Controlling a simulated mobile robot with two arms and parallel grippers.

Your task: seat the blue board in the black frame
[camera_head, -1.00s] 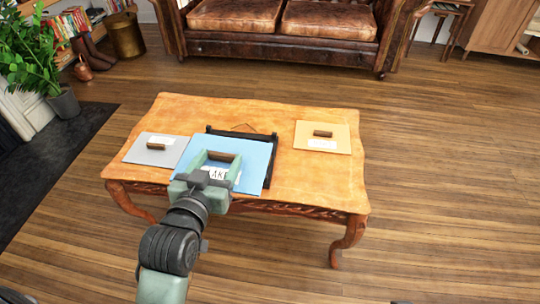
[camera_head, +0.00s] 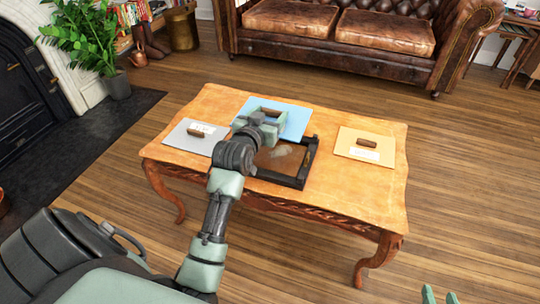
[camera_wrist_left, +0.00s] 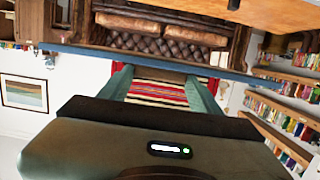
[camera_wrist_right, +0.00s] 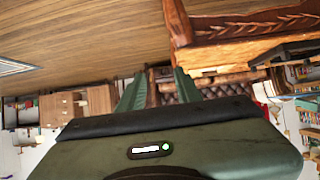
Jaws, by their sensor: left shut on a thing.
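The blue board (camera_head: 291,122) is held by my left gripper (camera_head: 268,112), which is shut on its brown handle. The board is over the far part of the black frame, and seems raised above it. The near part of the black frame (camera_head: 312,158) is uncovered on the table, with a brown inside showing. My arm hides the frame's left side. In the left wrist view the board shows as a thin blue edge (camera_wrist_left: 140,53) beyond the fingers. My right gripper (camera_head: 440,297) is at the lower right, away from the table, fingers apart and empty.
The wooden table (camera_head: 340,200) also bears a grey board (camera_head: 187,142) at left and an orange board (camera_head: 363,151) at right, each with a brown handle. A leather sofa (camera_head: 340,50) stands behind. Bare tabletop shows in front of the frame.

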